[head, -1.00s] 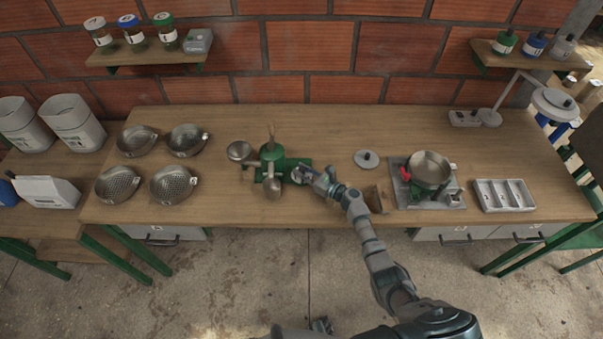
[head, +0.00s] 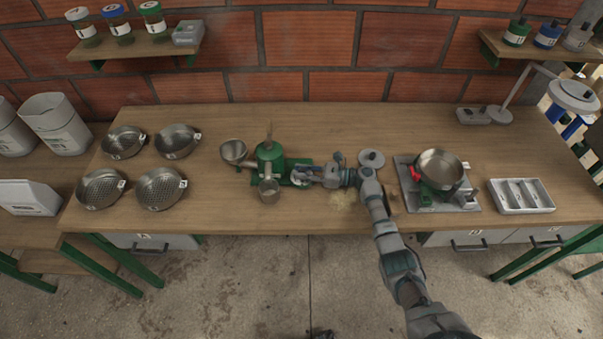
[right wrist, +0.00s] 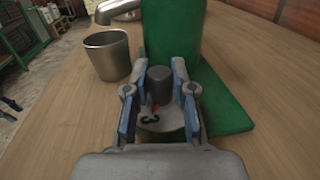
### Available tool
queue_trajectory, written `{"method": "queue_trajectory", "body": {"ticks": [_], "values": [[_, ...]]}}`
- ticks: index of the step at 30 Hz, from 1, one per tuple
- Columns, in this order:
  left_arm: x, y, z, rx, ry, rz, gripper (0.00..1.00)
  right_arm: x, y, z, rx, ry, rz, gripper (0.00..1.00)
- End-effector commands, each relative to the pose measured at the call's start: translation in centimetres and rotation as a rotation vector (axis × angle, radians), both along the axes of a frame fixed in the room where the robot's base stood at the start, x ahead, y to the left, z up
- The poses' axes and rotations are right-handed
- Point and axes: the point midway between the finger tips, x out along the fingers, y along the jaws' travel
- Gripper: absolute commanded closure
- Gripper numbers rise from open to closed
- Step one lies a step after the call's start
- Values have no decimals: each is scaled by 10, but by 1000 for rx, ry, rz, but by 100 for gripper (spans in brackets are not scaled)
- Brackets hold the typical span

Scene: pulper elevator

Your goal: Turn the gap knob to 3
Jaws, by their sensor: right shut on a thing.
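The green pulper (head: 270,158) stands on the wooden bench, with its green base plate reaching right. The grey gap knob (right wrist: 159,84) sits on a pale dial (right wrist: 160,122) beside the green body. A dark 3 and a small red mark show on the dial's near face. My right gripper (head: 304,173) comes in from the right. In the right wrist view its blue-padded fingers (right wrist: 157,92) stand either side of the knob, shut on it. A small dark part at the bottom edge may be my left gripper (head: 321,333); its jaws cannot be made out.
A metal cup (right wrist: 107,55) stands close beside the pulper. Several sieve bowls (head: 160,188) lie to the left. A round grey lid (head: 371,158) lies behind my right arm. A pot (head: 439,169) on a scale-like base and a divided tray (head: 521,195) stand right.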

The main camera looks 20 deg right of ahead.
Motion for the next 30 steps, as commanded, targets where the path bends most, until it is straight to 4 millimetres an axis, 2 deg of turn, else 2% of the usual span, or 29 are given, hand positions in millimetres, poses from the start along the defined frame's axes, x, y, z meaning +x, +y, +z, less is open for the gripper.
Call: {"method": "queue_trajectory", "body": {"ticks": [6, 15, 16, 19, 30], "values": [[-1, 0, 8, 0, -2, 1, 60, 0, -1, -1, -2, 2, 12, 100], [0, 0, 8, 1, -1, 1, 60, 0, -1, -1, -3, 1, 12, 100], [0, 0, 8, 1, -1, 1, 60, 0, -1, -1, -3, 1, 12, 73], [0, 0, 8, 1, -1, 1, 60, 0, -1, 0, -2, 1, 12, 50], [-1, 0, 9, -1, -4, 0, 60, 0, 0, 6, -1, -2, 14, 50]]}}
